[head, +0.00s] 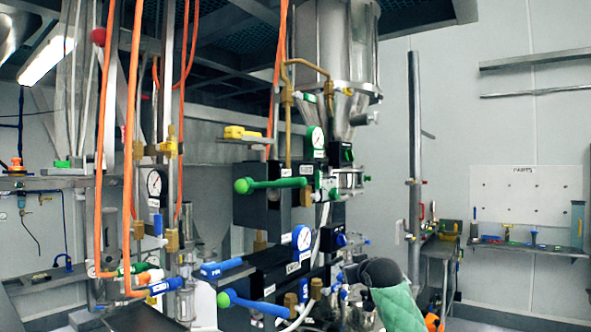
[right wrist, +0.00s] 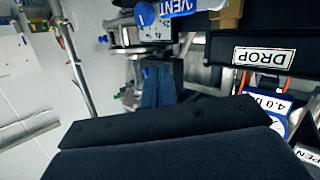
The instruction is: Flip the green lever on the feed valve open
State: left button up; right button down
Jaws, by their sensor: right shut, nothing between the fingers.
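A green lever (head: 275,184) with a round green knob at its left end lies almost level across a black valve box (head: 262,208) in the middle of the head view. The small labels by it are too small to read. My right arm shows at the bottom right of the head view, low and to the right of the lever, apart from it. My right gripper (right wrist: 162,85) shows in the right wrist view as two dark fingers close together, shut and empty. The lever cannot be made out in that view. My left gripper is not in view.
A blue lever (head: 255,304) lies below the green one, near a blue-rimmed gauge (head: 302,238). A green-rimmed gauge (head: 316,138) stands above. Orange hoses (head: 133,120) hang at left. The right wrist view shows a box labelled DROP (right wrist: 263,55) beside the gripper.

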jog(key=s+a+r+n+y, duration=0.1)
jog(key=s+r+y, duration=0.15)
jog(key=r, duration=0.85)
jog(key=s+a+r+n+t+y, duration=0.1)
jog(key=s+r, duration=0.2)
jog(key=r, duration=0.8)
jog(key=s+a+r+n+y, duration=0.1)
jog(key=s+a+r, duration=0.15)
jog(key=r, duration=0.85)
jog(key=s+a+r+n+g+y+p, duration=0.1)
jog(key=s+a+r+n+g+y, duration=0.15)
jog(key=s+r, duration=0.4)
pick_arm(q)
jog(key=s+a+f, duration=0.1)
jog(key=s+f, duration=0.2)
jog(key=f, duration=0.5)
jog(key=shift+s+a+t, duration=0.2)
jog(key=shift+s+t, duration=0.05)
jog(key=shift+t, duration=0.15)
pick_arm(e)
jog(key=s+a+f+n+g+y, duration=0.1)
jog(key=s+a+f+n+g, duration=0.2)
jog(key=s, duration=0.3)
jog(key=shift+g, duration=0.85)
jog(key=shift+a+f, duration=0.15)
